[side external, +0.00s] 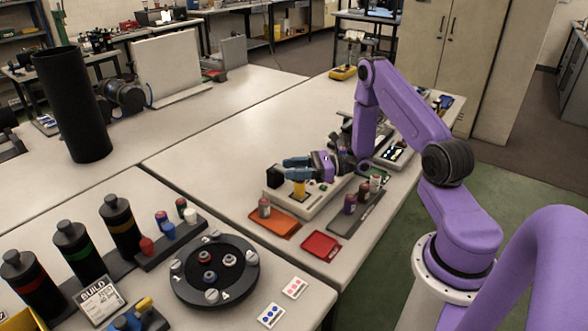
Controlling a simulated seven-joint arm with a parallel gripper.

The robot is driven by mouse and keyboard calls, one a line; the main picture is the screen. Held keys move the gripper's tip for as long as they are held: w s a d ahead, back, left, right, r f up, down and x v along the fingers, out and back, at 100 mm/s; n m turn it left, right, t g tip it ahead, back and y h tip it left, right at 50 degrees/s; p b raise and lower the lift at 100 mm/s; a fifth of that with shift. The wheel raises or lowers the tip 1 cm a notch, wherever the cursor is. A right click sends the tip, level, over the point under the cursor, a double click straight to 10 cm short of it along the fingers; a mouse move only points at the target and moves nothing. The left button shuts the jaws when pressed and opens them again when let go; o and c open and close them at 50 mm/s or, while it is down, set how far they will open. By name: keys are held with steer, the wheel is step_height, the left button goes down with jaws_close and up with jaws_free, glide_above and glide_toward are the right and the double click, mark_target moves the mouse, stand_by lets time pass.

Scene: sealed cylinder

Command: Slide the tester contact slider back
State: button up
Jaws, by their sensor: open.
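The tester appears to be the low pale box (312,207) on the middle table, with a black block (273,177) at its left end and a yellow upright piece (299,189) on top. I cannot tell which part is the contact slider. My gripper (291,168) points left over the tester, its blue-grey fingers open. The fingers are above or beside the yellow piece; whether they touch it is too small to tell. My gripper hides part of the tester's far side.
An orange tray (275,223) with a small cylinder, a red tray (321,245) and a dark rack (355,214) with capped cylinders lie in front. A round black fixture (214,270) and large dark bottles stand at left. The table's middle left is clear.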

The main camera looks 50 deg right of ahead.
mark_target(277, 168)
jaws_close()
steer(key=shift+w, duration=3.3)
jaws_free()
steer(key=v, duration=1.7)
steer(key=shift+s+d+r, duration=0.1)
steer(key=shift+s+d, duration=0.1)
